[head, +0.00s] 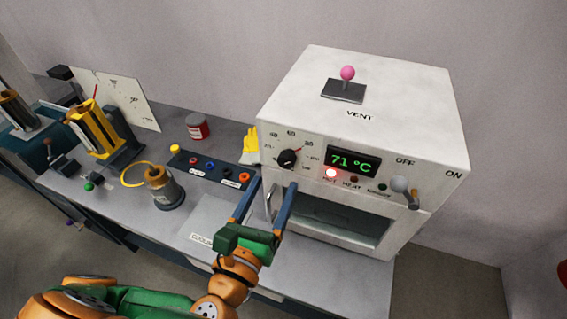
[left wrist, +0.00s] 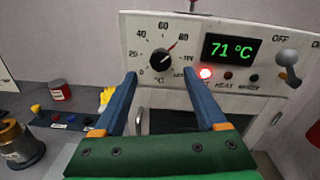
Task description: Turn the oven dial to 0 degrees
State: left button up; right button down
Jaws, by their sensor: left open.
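The oven (head: 345,226) is a white box at the right of the bench. Its black dial (head: 288,158) sits at the left of the front panel. In the left wrist view the dial (left wrist: 160,61) has its red pointer towards the upper right, near the 80 mark. The green display (head: 353,162) reads 71 °C, with a lit red lamp (head: 330,173) below it. My left gripper (head: 271,186) is open and empty, with its fingertips in front of the panel, below the dial and apart from it. In the left wrist view the fingers (left wrist: 160,80) frame the dial from below.
A switch with a grey ball (head: 400,184) is at the panel's right, by OFF and ON labels. A pink-knobbed vent lever (head: 347,74) stands on top.

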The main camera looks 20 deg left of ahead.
aim_at(285, 164)
pick_arm(q)
jog(key=w, duration=0.6)
jog(key=shift+d+r, duration=0.1)
jog(key=shift+r, duration=0.05)
jog(key=shift+w, duration=0.45)
jog(key=shift+s, duration=0.15)
jog(key=shift+c, duration=0.4)
grip_shut()
